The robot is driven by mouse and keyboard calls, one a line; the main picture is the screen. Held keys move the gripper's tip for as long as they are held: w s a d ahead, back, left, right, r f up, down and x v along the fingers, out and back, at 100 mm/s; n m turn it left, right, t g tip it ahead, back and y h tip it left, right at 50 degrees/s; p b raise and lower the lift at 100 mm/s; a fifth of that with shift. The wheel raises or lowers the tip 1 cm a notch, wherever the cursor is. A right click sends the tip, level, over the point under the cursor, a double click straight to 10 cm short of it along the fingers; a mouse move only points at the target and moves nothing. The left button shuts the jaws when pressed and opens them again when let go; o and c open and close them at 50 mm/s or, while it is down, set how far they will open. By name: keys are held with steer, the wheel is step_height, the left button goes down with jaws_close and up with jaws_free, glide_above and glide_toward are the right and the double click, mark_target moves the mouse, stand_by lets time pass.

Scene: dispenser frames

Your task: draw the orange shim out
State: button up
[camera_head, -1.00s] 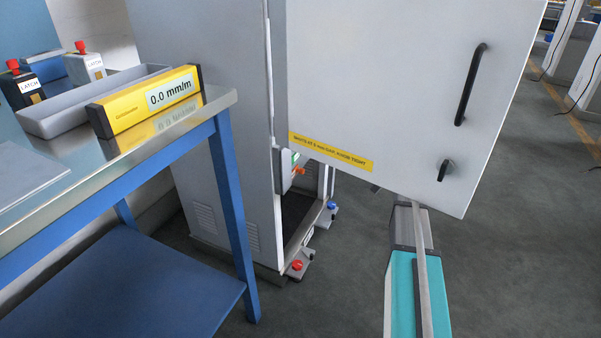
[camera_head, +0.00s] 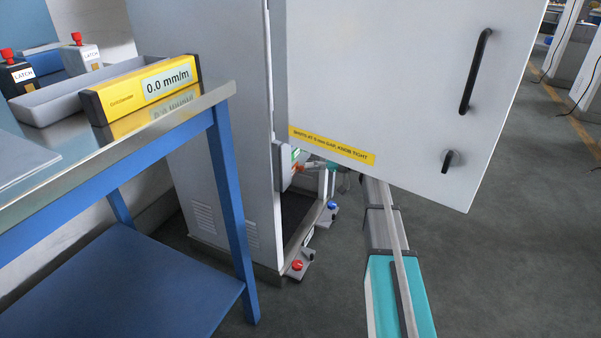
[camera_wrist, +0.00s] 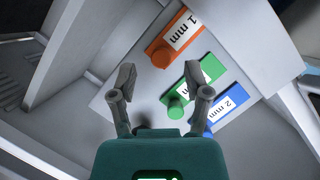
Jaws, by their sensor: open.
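The orange shim (camera_wrist: 182,32), labelled "1 mm", has a round orange knob (camera_wrist: 160,54) and sits in a pale panel or holder in the wrist view. In the head view it is a small orange spot (camera_head: 298,168) inside the cabinet. My gripper (camera_wrist: 160,78) is open and empty, its fingers apart on either side of the space just below the orange knob. A green shim (camera_wrist: 190,90) lies by the right finger, which partly covers it. A blue shim (camera_wrist: 228,104), labelled "2 mm", is farther right.
The cabinet's open door (camera_head: 400,90) hangs over my arm. A blue-legged bench (camera_head: 228,180) stands left, bearing a yellow gauge (camera_head: 120,98) reading 0.0 mm/m, a grey tray (camera_head: 50,110) and LATCH boxes (camera_head: 85,55). Cabinet walls flank the shims.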

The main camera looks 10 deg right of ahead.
mark_target(303, 168)
steer(key=shift+b+x, duration=0.3)
steer(key=shift+x, duration=1.3)
jaws_close()
